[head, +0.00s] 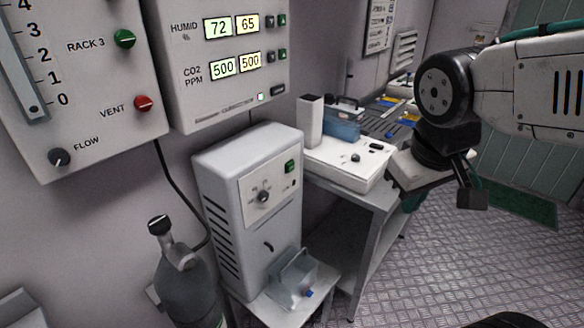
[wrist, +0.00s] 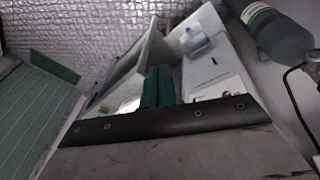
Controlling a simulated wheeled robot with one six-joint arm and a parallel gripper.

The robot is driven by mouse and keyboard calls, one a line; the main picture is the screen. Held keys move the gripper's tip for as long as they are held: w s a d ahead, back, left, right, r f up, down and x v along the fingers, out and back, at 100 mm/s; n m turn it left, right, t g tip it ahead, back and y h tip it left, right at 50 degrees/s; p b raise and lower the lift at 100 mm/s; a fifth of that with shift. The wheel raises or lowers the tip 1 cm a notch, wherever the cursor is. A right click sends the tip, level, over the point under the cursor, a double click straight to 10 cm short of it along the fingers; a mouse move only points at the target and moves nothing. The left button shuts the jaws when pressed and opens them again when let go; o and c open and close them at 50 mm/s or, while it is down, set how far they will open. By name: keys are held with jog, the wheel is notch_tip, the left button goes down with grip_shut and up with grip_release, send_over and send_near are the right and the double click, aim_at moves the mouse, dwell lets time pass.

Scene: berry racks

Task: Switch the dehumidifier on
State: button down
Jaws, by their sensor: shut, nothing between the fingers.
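The dehumidifier (head: 215,170) is a pale grey cabinet with side vents, left of centre in the head view. Its front panel carries a round dial (head: 263,196), a green switch (head: 290,166) and a small dark spot below the switch. I cannot tell the switch's position. A clear water tank (head: 293,280) sits low at its front. It also shows in the wrist view (wrist: 225,60), where the switch cannot be made out.
A bench (head: 350,190) with a white device (head: 352,160) stands between the dehumidifier and my arm. A gas cylinder (head: 182,280) stands left of the dehumidifier. A wall display box (head: 225,98) above reads humidity 72 and 65.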

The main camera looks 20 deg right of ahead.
aim_at(291, 167)
jog(key=w+d+f+n+t+h, duration=0.1)
jog(key=w+d+f+n+t, duration=0.15)
jog(key=w, duration=0.65)
jog(key=w+d+f+n+t, duration=0.2)
jog(key=w+f+n, duration=0.15)
jog(key=w, duration=0.65)
jog(key=w+a+f+n+t+y, duration=0.1)
jog(key=w+a+f+n+y, duration=0.5)
jog(key=f+n, duration=0.4)
jog(key=w+a, duration=0.1)
jog(key=w, duration=0.1)
jog(key=shift+w+f, duration=0.3)
jog(key=shift+w, duration=0.1)
jog(key=shift+a, duration=0.1)
jog(key=w+a, duration=0.5)
jog(key=w, duration=0.2)
jog(key=shift+w+a, duration=0.15)
jog(key=shift+w, duration=0.05)
jog(key=shift+w+a, duration=0.15)
jog(key=shift+w, duration=0.1)
